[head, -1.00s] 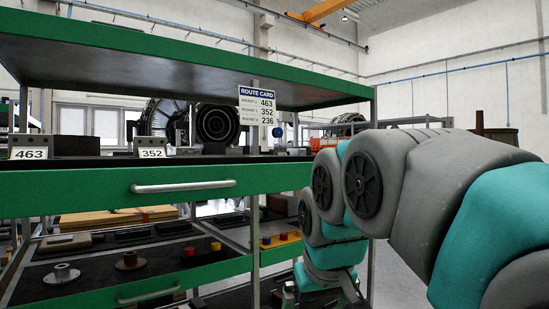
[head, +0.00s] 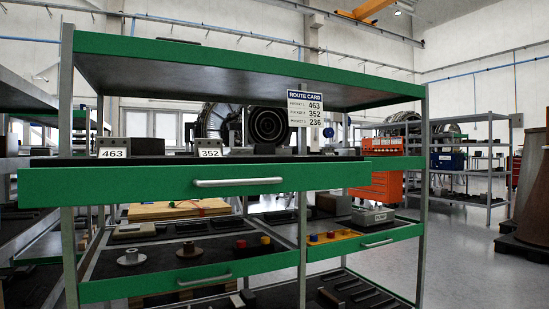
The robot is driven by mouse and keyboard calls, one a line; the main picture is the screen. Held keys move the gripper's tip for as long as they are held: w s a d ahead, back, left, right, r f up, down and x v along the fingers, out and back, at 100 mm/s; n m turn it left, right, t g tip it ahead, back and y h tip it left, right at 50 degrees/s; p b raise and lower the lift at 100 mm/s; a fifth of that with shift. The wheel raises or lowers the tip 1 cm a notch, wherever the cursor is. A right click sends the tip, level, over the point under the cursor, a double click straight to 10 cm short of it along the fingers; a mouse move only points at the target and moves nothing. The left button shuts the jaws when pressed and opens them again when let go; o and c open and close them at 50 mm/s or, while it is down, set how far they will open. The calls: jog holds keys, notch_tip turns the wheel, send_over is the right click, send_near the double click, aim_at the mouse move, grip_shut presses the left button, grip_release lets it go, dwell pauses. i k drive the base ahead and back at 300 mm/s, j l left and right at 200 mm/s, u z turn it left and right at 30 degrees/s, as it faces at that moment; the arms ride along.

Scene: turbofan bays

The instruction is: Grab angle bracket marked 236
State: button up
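No bracket marked 236 can be made out. The route card (head: 305,108) hangs on the front post of the green rack and lists 463, 352 and 236. On the upper shelf (head: 190,188), label 463 (head: 113,153) stands at the left and label 352 (head: 209,153) right of it. Dark parts stand behind the labels, one behind 463 (head: 146,146), their shapes unclear. My gripper is out of view.
The lower drawer (head: 190,283) holds flanged parts (head: 131,257) and small red and yellow pieces (head: 265,240). An orange tool cabinet (head: 375,185) and a grey rack (head: 470,165) stand behind.

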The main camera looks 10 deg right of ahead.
aim_at(325, 150)
jog(key=i+l+u, duration=0.15)
jog(key=l+u, duration=0.15)
jog(key=i+l+u, duration=0.15)
jog(key=l+u, duration=0.2)
jog(key=l, duration=0.2)
jog(key=l+u, duration=0.3)
jog(key=i+l, duration=0.05)
jog(key=l, duration=0.05)
